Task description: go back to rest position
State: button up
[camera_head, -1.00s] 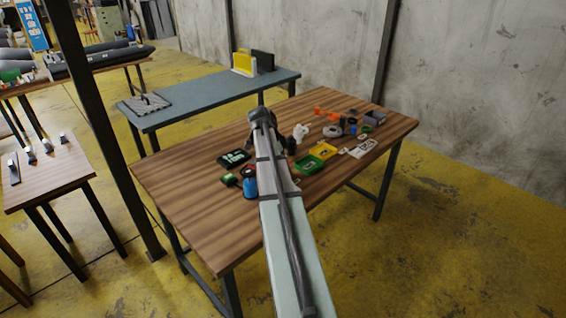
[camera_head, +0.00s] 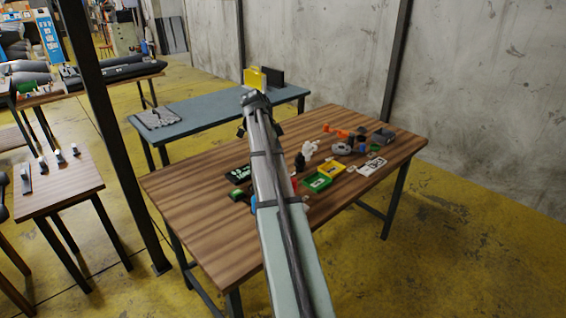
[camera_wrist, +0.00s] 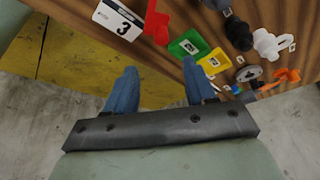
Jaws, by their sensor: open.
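My gripper (camera_wrist: 160,92) shows in the wrist view with two blue fingers spread apart and nothing between them. Below the fingers are the table edge and the floor. In the head view my arm reaches up over the wooden table (camera_head: 200,225), and its end is above the table's far side; the fingers are too small to tell there.
On the table lie a green tray (camera_head: 317,182), a yellow tray (camera_head: 333,168), a white figure (camera_head: 309,150), orange parts (camera_head: 342,133) and a grey box (camera_head: 384,136). A blue-grey table (camera_head: 205,112) stands behind, and a dark post (camera_head: 105,130) at left.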

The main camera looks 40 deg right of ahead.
jog(key=shift+w+a+r, duration=0.15)
jog(key=shift+a+r, duration=0.05)
jog(key=shift+r, duration=0.4)
